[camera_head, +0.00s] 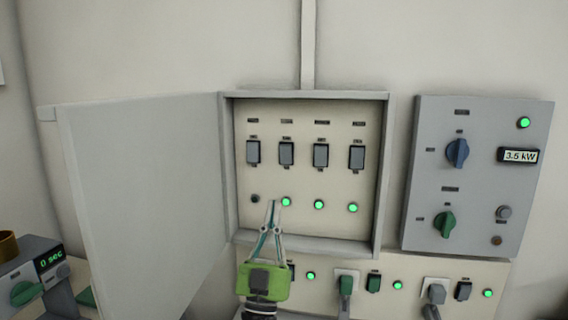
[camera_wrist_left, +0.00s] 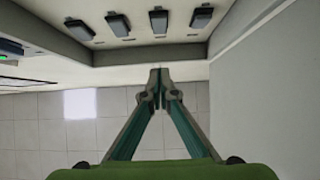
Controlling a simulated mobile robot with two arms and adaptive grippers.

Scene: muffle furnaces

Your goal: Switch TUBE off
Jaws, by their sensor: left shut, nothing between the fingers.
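An open grey switch box (camera_head: 384,170) on the wall holds a row of dark rocker switches: a leftmost one (camera_head: 253,152), a second (camera_head: 286,153), a third (camera_head: 321,155) and a rightmost one (camera_head: 357,157). Their labels are too small to read, so I cannot tell which is TUBE. The lamp under the leftmost switch (camera_head: 255,198) is dark; the other three lamps are green. My left gripper (camera_head: 273,204) is shut and empty, its tips in front of the lower left of the box, below the switches. In the left wrist view the tips (camera_wrist_left: 158,73) are apart from the switches (camera_wrist_left: 159,21).
The box door (camera_head: 145,190) stands open to the left. A grey panel (camera_head: 480,180) with a blue knob, a green knob and a "3.5 kW" display is at right. Below is a strip (camera_head: 330,265) with sockets, plugs, switches and green lamps. A device (camera_head: 35,275) reads "0 sec".

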